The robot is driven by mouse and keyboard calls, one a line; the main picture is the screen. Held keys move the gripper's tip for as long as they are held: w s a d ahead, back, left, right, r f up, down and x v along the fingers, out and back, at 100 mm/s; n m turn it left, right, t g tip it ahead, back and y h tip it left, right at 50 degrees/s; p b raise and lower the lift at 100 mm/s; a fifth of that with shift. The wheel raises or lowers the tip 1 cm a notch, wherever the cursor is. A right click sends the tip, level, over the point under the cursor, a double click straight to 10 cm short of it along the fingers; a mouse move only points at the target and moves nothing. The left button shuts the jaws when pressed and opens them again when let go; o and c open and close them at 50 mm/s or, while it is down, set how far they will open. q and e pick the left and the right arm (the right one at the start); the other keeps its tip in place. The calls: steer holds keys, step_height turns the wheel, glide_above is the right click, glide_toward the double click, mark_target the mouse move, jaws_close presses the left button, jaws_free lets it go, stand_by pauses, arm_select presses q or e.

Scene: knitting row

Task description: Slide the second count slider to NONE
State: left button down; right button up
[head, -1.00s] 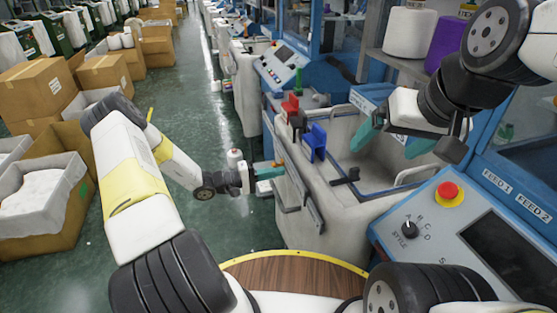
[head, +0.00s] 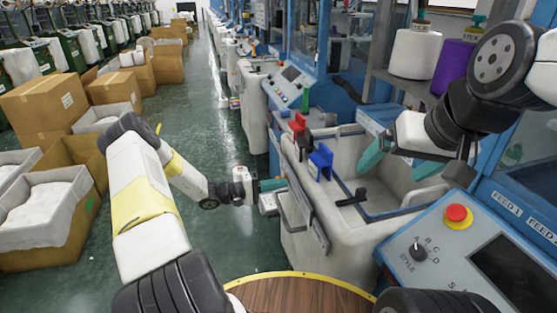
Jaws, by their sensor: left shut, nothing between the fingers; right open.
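I cannot tell which is the second count slider, and no NONE mark is readable. My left gripper (head: 275,185) is shut and empty, with its teal fingers at the outer left side of the machine, left of and below the blue tab. My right gripper (head: 402,162) is open and empty above the far right part of the bin, its teal fingers apart.
A control panel (head: 440,262) with a red button (head: 457,214) and STYLE knob (head: 418,252) stands at the front right. White and purple yarn cones (head: 414,54) sit on a shelf. Cardboard boxes (head: 43,108) line the left; the green aisle floor (head: 205,110) is clear.

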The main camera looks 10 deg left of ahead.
mark_target(285, 174)
arm_select(q)
steer(key=shift+w+a, duration=0.4)
steer(key=shift+w, duration=0.6)
steer(key=shift+w+a, duration=0.45)
steer(key=shift+w, duration=0.55)
steer(key=shift+w+a, duration=0.4)
steer(key=shift+w, duration=0.6)
steer(key=shift+s+d, duration=0.2)
steer(key=shift+s, duration=0.45)
steer(key=v, duration=0.8)
steer(key=s+d+r+m+g+y, duration=0.35)
steer(key=s+r, duration=0.35)
steer(key=r, duration=0.3)
steer(key=s+d+r+m+g+y, duration=0.25)
steer(key=s+d+r+y, duration=0.3)
steer(key=r, duration=0.45)
steer(key=s+a+r+t+y, duration=0.1)
steer(key=s+r, duration=0.4)
steer(key=s, duration=0.5)
steer(key=s+a+r+t+y, duration=0.2)
steer(key=s+r+t+y, duration=0.2)
steer(key=s, duration=0.6)
steer(key=shift+s+a+r+n, duration=0.15)
steer(key=shift+s+r+n, duration=0.2)
steer(key=shift+r, duration=0.9)
